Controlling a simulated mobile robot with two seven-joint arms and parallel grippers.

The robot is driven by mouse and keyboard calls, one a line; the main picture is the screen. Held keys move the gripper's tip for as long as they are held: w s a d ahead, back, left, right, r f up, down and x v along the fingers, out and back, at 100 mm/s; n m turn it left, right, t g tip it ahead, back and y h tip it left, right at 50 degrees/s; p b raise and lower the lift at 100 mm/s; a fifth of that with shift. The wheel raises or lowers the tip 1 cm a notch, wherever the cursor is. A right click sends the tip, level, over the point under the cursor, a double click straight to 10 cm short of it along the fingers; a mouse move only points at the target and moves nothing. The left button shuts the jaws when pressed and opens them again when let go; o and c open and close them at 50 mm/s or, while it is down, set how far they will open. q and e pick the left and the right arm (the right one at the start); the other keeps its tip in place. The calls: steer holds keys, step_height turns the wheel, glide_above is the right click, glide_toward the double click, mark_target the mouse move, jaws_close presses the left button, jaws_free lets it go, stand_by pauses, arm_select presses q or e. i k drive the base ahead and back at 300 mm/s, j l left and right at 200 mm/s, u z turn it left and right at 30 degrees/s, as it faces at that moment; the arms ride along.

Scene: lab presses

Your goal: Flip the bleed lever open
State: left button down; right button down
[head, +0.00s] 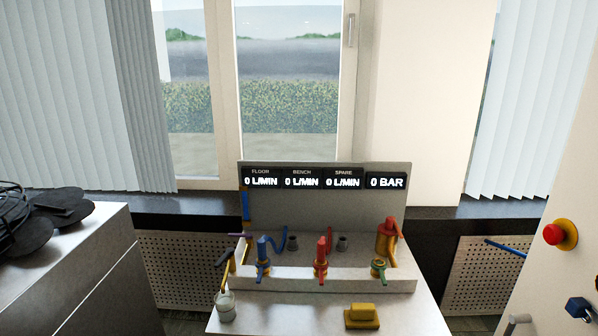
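A grey bench panel (325,205) stands on a white table (290,318) in the head view. Its displays read 0 L/MIN for FLOOR, BENCH and SPARE, and 0 BAR. Blue (263,252), red (321,255) and green-and-yellow (378,267) valve fittings line the front ledge. At its left end is a small dark lever (223,258) beside yellow parts, above a pale cup (225,306). A red fitting with a yellow pipe (386,236) stands at the right. No label shows which part is the bleed lever. Neither gripper is in view.
A yellow block (362,316) lies on the table's front right. A cabinet (70,265) with black objects (55,218) stands at left. A pale panel at right carries a red button (554,234) and a blue knob (577,307). The table's front middle is clear.

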mark_target(229, 252)
steer(key=u, duration=1.55)
steer(key=i+j, duration=0.15)
steer(key=j, duration=0.2)
steer(key=i+j, duration=0.15)
steer(key=j, duration=0.15)
steer(key=i+j, duration=0.15)
steer(key=j, duration=0.2)
